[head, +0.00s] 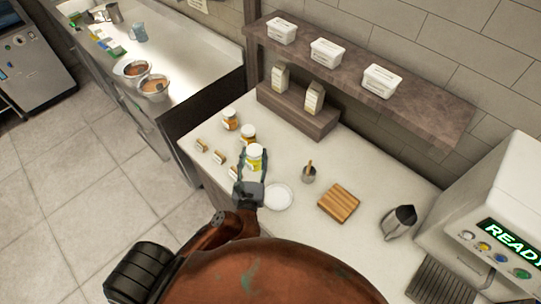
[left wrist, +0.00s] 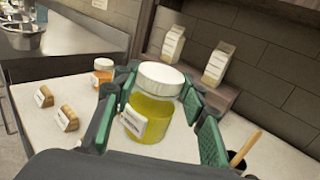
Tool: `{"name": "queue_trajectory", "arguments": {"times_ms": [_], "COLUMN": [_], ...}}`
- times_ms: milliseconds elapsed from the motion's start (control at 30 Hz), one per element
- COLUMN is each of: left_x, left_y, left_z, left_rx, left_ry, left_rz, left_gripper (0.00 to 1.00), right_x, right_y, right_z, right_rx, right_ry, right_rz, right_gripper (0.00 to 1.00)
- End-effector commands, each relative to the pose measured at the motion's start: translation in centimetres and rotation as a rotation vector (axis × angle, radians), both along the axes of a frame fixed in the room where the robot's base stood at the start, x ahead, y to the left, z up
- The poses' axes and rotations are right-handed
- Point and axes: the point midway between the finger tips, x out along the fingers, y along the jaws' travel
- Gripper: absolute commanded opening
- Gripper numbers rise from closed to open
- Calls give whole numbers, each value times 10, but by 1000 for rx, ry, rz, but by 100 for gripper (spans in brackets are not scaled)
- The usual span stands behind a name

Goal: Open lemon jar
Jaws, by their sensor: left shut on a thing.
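The lemon jar (head: 253,165) has a yellow body and a white lid; in the left wrist view the yellow body (left wrist: 172,112) carries a small white label and the white lid (left wrist: 160,77) sits on top of it. My left gripper (head: 253,157) is shut on the lemon jar, with one finger on each side of it. The jar looks upright at the counter's left part; I cannot tell whether its base touches the counter. My right gripper is not in view.
Two orange jars with white lids (head: 230,120) (head: 248,134) stand behind. Small wooden label blocks (head: 218,157) line the left edge. A white plate (head: 278,197), a cup with a stick (head: 309,175), a wooden board (head: 339,203) and a metal pitcher (head: 399,222) are to the right.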

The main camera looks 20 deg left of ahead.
Motion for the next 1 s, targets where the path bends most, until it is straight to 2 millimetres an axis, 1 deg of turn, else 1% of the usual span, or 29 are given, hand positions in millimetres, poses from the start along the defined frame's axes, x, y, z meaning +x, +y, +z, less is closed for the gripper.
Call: {"name": "queue_trajectory", "arguments": {"times_ms": [33,167,267,300,400,500,733,800,900,1000], "left_x": [13,45,69,76,91,103,117,120,119,119], "left_y": [-1,-2,-3,-4,-4,-5,-6,-6,-5,-5], "left_z": [-8,-18,-28,-35,-56,-70,-86,-95,-110,-119], "left_rx": [4,5,5,6,5,5,3,6,5,5], "left_ry": [-3,-2,-3,-1,0,-1,-3,-1,0,-1], "left_rz": [-3,-4,-5,-4,-5,-5,-7,-7,-6,-6], "left_gripper": [0,0,0,0,0,0,0,0,0,0], "right_x": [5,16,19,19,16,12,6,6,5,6], "right_y": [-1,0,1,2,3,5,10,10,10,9], "right_z": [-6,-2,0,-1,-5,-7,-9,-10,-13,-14], "right_rx": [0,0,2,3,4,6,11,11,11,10], "right_ry": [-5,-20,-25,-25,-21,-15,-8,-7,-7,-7], "right_rz": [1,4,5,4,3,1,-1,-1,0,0], "right_gripper": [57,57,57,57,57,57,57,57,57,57]}}
